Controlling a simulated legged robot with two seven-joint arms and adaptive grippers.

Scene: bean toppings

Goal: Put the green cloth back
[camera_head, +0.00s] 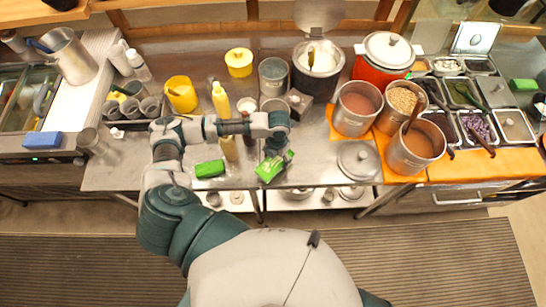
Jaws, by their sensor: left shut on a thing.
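A bright green cloth (271,168) is at the front edge of the metal counter, near the middle of the view. My left gripper (274,151) points down at its upper end and is shut on it. The fingertips are small and partly merge with the dark parts around them. A second green cloth (209,168) lies flat on the counter to the left. Another green piece (522,85) lies at the far right by the topping trays. My right gripper is not in view.
A round metal lid (357,160) lies to the right of the held cloth. Metal pots with food (416,146) stand on an orange mat farther right. Yellow bottles (221,100) and a yellow cup (181,93) stand behind my forearm. A blue cloth (42,140) lies at the left.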

